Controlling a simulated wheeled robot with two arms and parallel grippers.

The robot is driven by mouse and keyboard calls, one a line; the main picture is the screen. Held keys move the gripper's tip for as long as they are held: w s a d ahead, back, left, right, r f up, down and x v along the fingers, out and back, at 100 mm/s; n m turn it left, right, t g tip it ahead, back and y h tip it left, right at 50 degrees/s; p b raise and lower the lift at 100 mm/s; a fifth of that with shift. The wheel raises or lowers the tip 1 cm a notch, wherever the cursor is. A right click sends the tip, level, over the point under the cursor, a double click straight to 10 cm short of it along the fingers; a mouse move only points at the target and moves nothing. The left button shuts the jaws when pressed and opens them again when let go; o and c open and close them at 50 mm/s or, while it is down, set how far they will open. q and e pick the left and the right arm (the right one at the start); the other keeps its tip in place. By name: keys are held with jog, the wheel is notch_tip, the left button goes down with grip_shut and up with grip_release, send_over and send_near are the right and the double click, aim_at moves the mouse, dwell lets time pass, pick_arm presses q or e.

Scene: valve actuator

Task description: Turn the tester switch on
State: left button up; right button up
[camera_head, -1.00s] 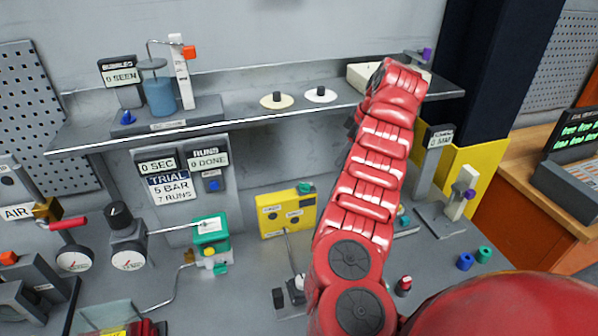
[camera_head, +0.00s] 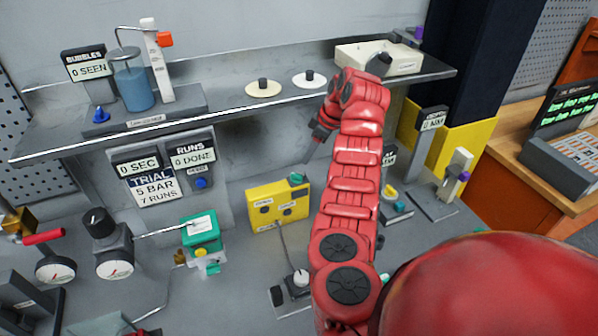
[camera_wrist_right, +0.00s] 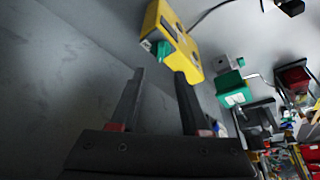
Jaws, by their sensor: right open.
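The tester is likely the yellow box (camera_head: 276,210) on the bench below the shelf. A green switch-like part (camera_head: 298,178) sits at its top right corner. In the right wrist view the yellow box (camera_wrist_right: 180,38) is beyond the fingertips, with the green part (camera_wrist_right: 160,50) on its near side. The switch's setting is too small to read. My right gripper (camera_head: 310,150) hangs under the shelf edge, above and right of the box. In the wrist view it (camera_wrist_right: 158,78) is open and empty, apart from the green part. My left gripper is not in view.
The shelf (camera_head: 225,115) overhangs close to my right arm and holds discs, a tray (camera_head: 385,58) and a bubble jar (camera_head: 133,90). A green block (camera_head: 202,232) stands to the left.

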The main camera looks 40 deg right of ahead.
aim_at(297, 175)
jog(key=p+x, duration=0.4)
jog(key=x, duration=0.4)
jog(key=shift+a+f, duration=0.25)
jog(key=shift+f, duration=0.05)
jog(key=shift+w+f, duration=0.1)
jog(key=shift+f, duration=0.15)
grip_shut()
